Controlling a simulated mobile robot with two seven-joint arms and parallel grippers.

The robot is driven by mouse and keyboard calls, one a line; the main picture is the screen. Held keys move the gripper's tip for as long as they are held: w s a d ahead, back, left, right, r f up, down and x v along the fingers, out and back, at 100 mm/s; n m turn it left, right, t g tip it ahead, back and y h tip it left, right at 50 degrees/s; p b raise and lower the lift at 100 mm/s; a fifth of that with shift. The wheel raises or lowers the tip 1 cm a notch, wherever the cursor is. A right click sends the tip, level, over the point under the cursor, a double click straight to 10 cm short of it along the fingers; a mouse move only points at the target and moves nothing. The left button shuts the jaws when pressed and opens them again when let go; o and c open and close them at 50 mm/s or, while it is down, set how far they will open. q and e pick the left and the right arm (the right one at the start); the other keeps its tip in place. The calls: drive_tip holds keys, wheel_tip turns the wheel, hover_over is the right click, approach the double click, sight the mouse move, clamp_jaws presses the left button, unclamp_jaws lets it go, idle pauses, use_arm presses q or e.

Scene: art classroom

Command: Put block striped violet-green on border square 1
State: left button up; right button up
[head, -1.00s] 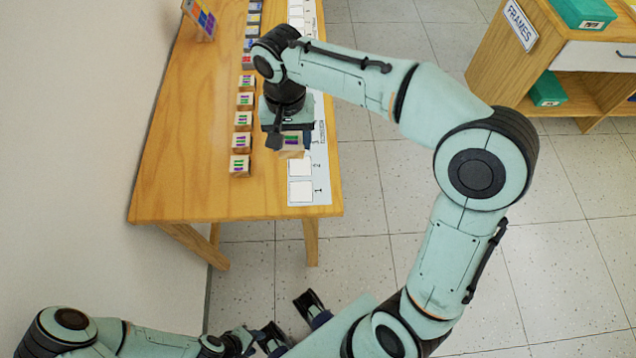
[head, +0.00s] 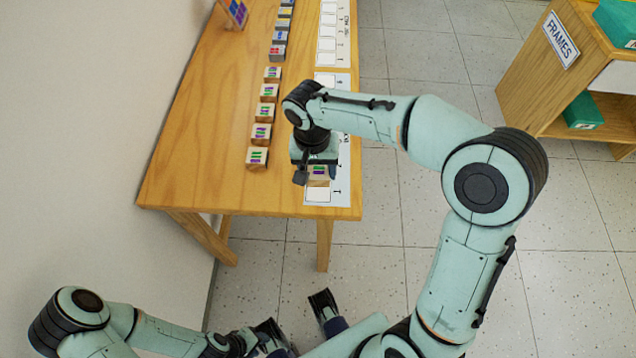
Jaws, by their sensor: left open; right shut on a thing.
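My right gripper (head: 318,163) reaches down over the near end of the table, shut on a pale wooden block (head: 318,171) with violet and green stripes on top. The gripper partly hides this block. The block is over the white numbered strip, just beyond border square 1 (head: 318,195), the nearest white square, and covers most of square 2. Whether it touches the strip cannot be told. My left gripper (head: 296,322) is low at the bottom of the head view, open and empty, away from the table.
A row of several similar striped blocks (head: 257,157) stands on the wooden table (head: 205,165), left of the strip. A second white strip (head: 327,45) lies farther back. A wooden cabinet labelled FRAMES (head: 560,100) stands at the right. The table's near left part is clear.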

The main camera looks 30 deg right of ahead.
sight(318, 191)
wheel_tip(318, 191, down, 7)
drive_tip(key=shift+r+b, duration=0.2)
drive_tip(key=shift+b, duration=0.25)
drive_tip(key=shift+c, duration=0.7)
drive_tip(key=o, duration=1.4)
drive_tip(key=r, duration=0.4)
drive_tip(key=r+p, duration=0.1)
drive_tip(key=r, duration=0.3)
drive_tip(key=a+r+p, duration=0.1)
drive_tip(key=r, duration=0.3)
drive_tip(key=shift+w, duration=0.25)
